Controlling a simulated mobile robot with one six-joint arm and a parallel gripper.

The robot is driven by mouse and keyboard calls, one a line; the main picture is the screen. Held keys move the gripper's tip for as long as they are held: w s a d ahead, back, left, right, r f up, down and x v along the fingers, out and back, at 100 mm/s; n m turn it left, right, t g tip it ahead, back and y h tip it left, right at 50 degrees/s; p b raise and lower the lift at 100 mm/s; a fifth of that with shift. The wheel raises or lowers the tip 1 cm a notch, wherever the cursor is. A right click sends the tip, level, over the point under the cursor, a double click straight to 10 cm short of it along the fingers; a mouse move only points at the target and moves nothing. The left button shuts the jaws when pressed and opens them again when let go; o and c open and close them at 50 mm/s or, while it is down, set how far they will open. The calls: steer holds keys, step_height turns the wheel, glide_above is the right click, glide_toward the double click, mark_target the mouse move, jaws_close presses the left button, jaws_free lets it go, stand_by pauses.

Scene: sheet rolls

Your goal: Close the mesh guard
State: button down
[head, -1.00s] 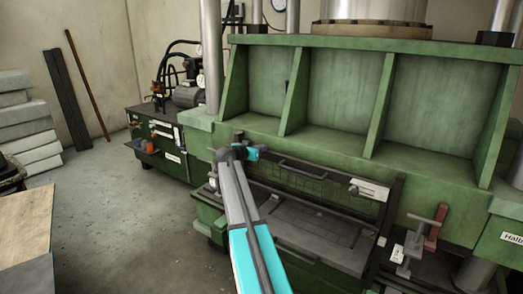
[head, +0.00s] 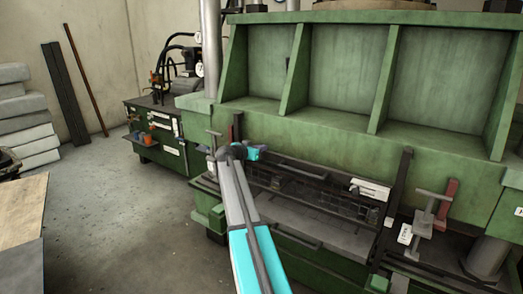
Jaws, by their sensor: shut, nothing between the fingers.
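The mesh guard (head: 325,197) is a dark framed wire mesh panel across the low front of the green press (head: 340,132). A dark bar handle (head: 300,171) runs near its top edge and a white label (head: 371,188) sits at its upper right. A narrow dark post (head: 401,185) stands at its right side. My gripper (head: 259,152) is at the guard's upper left, close to the handle's left end. It is small here, shut and empty; I cannot tell whether it touches the guard.
A grey bed (head: 330,234) lies below the guard, with a lower handle (head: 297,237). Clamps (head: 428,215) and a round column (head: 487,258) stand at the right. A green cabinet (head: 155,130) is at the back left. Floor on the left is open; boards (head: 22,210) lie at the edge.

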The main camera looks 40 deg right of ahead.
step_height(320, 180, down, 13)
steer(key=b, duration=1.2)
steer(key=shift+f, duration=0.35)
steer(key=shift+s+f, duration=0.1)
steer(key=shift+f, duration=0.05)
steer(key=shift+r, duration=0.65)
step_height(320, 180, up, 4)
steer(key=shift+f, duration=0.1)
glide_toward(264, 165)
steer(key=a, duration=0.2)
steer(key=shift+s+d, duration=0.15)
